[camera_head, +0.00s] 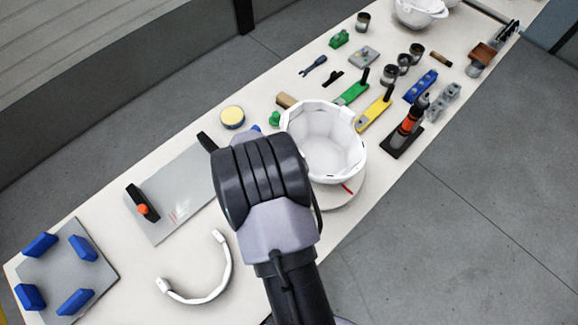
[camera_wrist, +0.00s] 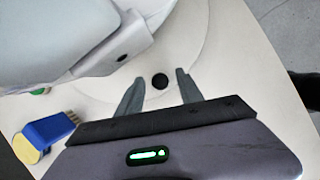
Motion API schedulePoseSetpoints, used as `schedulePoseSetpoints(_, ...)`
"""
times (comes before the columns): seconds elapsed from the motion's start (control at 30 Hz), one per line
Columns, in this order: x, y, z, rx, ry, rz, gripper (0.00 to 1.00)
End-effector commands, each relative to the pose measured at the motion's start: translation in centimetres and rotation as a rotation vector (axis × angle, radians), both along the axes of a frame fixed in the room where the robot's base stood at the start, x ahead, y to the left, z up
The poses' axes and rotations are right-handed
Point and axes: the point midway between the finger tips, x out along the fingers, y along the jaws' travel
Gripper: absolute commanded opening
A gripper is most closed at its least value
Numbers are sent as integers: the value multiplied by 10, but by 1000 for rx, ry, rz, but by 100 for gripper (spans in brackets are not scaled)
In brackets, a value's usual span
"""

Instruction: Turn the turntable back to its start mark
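A black round knob (camera_wrist: 159,81) stands near the disc's edge. My gripper (camera_wrist: 161,78) is open, with one finger on each side of the knob and a visible gap on both sides. In the head view my wrist hides the fingers and the turntable's left part.
A grey plate (camera_head: 175,195) with an orange-knobbed clamp and a white curved band (camera_head: 205,285) lie left of my arm. A black and orange tool (camera_head: 405,130) stands right of the shell. Several small tools lie beyond.

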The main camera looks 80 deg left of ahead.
Motion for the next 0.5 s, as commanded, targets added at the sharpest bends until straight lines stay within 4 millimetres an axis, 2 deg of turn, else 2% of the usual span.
schedulePoseSetpoints(0.13, -1, 0, 2, 0, 0, 0, 44)
schedulePoseSetpoints(0.23, -6, 0, 16, 2, 0, 2, 44)
schedulePoseSetpoints(0.5, -33, -5, 82, 4, 1, 2, 44)
